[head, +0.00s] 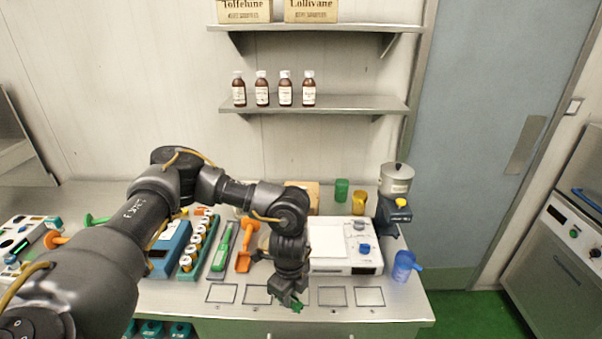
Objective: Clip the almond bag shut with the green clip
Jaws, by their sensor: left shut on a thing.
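My left gripper (288,292) points down over the front edge of the counter, in front of the white machine. It is shut on a small green piece, which looks like the green clip (298,307); only a bit of it shows below the fingers. The almond bag cannot be made out in the head view; my left arm covers part of the counter's middle and back. My right gripper is not in view.
The white machine (337,243) stands right of my gripper, with a blue mug (402,266) beyond it. An orange scoop (244,258), a green-handled tool (221,248) and a rack of jars (191,258) stand left. Outlined squares (330,297) along the front look empty.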

